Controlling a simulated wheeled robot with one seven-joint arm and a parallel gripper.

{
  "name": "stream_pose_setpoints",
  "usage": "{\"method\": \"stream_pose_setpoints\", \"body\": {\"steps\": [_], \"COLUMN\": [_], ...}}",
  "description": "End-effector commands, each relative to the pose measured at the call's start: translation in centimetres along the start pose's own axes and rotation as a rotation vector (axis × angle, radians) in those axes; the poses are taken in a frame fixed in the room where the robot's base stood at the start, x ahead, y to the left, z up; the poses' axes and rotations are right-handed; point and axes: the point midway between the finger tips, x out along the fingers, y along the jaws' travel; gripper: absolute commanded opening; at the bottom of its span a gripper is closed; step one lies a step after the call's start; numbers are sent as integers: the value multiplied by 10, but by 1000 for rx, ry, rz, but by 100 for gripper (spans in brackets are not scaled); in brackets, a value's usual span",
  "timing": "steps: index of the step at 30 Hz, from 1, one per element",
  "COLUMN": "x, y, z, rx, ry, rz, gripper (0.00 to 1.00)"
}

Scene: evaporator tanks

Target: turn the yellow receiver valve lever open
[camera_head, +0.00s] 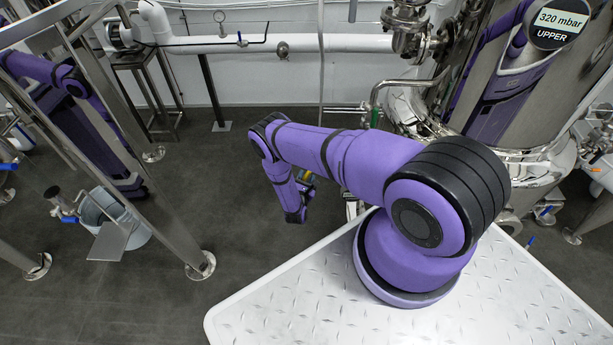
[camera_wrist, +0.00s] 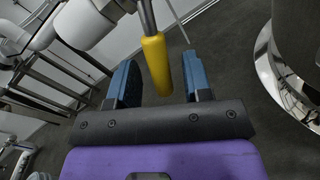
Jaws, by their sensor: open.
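The yellow lever (camera_wrist: 157,64) shows in the wrist view as a thick yellow sleeve on a thin metal rod coming down from the top edge. My gripper (camera_wrist: 160,78) is open, with one blue finger on each side of the lever. Gaps show on both sides, the right one a little narrower, so the fingers look apart from it. In the head view my purple arm hides most of the gripper area; only a small yellow patch (camera_head: 307,175) shows beside the arm. The valve body is not clearly seen.
A steel tank with a round "320 mbar UPPER" display (camera_head: 562,22) stands at the right. A green-handled pipe (camera_head: 375,117) is near it. A metal frame (camera_head: 150,175) and a bucket (camera_head: 113,220) stand at the left. Dark floor (camera_head: 235,235) between is clear.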

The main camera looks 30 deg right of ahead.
Motion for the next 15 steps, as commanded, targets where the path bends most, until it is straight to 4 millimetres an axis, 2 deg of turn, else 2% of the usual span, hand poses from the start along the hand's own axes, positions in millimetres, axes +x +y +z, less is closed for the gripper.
{"method": "stream_pose_setpoints", "body": {"steps": [4,13,14,15], "x": [10,12,12,12], "y": [0,0,0,0], "z": [0,0,0,0], "rx": [-1,-1,-1,-1], "ry": [-1,0,0,0], "rz": [-1,0,0,0], "gripper": [45,45,43,34]}}
